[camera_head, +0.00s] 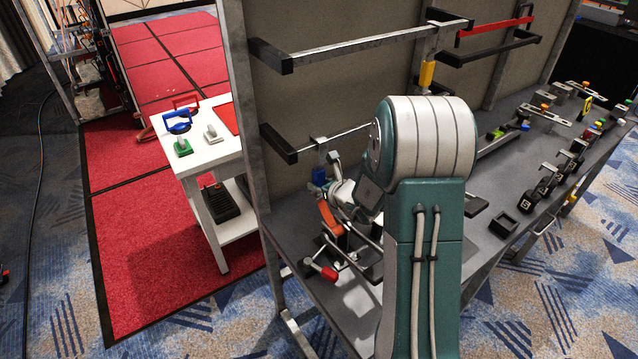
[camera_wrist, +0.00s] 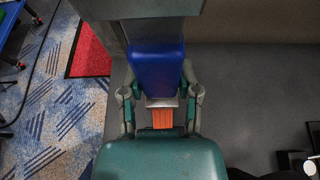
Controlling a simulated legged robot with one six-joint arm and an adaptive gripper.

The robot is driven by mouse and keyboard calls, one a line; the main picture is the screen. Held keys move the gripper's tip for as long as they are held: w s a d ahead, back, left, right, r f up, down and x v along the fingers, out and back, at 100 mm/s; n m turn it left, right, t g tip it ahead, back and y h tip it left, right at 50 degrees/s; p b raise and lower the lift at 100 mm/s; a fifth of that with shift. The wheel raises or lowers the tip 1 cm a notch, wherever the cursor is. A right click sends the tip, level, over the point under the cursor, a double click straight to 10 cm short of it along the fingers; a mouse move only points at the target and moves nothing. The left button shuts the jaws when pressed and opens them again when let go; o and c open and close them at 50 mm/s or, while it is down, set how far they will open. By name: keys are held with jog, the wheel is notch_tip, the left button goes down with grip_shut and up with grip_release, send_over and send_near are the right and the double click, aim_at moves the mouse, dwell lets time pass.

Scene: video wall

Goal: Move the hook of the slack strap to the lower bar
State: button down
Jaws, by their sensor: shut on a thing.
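The grey metal hook (camera_head: 319,145) overlaps the left part of the lower bar (camera_head: 345,134) in the head view; whether it rests on the bar I cannot tell. Its blue grip block (camera_head: 319,176) is below it. The block also fills the space between my fingers in the wrist view (camera_wrist: 156,65). My gripper (camera_head: 328,186) is shut on this block, one finger on each side. The orange strap (camera_head: 328,217) hangs below the block in a curve. My arm hides part of the strap and the lower bar's right part.
An upper bar (camera_head: 360,44) runs above on the grey panel (camera_head: 300,88). A yellow piece (camera_head: 427,74) hangs from a second hook there. A red-handled lever (camera_head: 326,272) stands on the bench below. A white table (camera_head: 212,157) with small objects stands left.

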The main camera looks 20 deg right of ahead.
jog(key=shift+c, duration=1.3)
grip_release()
jog(key=v, duration=1.2)
jog(key=s+a+r+n+g+y, duration=0.3)
jog(key=s+a+r+n, duration=0.15)
jog(key=a+n, duration=0.45)
jog(key=s+a+r+n+g+y, duration=0.25)
jog(key=s+a+r+n, duration=0.2)
jog(key=a+n, duration=0.4)
jog(key=s+d+r+n+g+h, duration=0.1)
jog(key=s+r+n+h, duration=0.1)
jog(key=s+n+h, duration=0.2)
jog(key=s+d+r+n+g+h, duration=0.1)
jog(key=s+n+h, duration=0.3)
jog(key=s+n, duration=0.5)
jog(key=shift+s+d+r+n, duration=0.25)
jog(key=shift+d+r+n, duration=0.45)
jog(key=shift+n, duration=0.85)
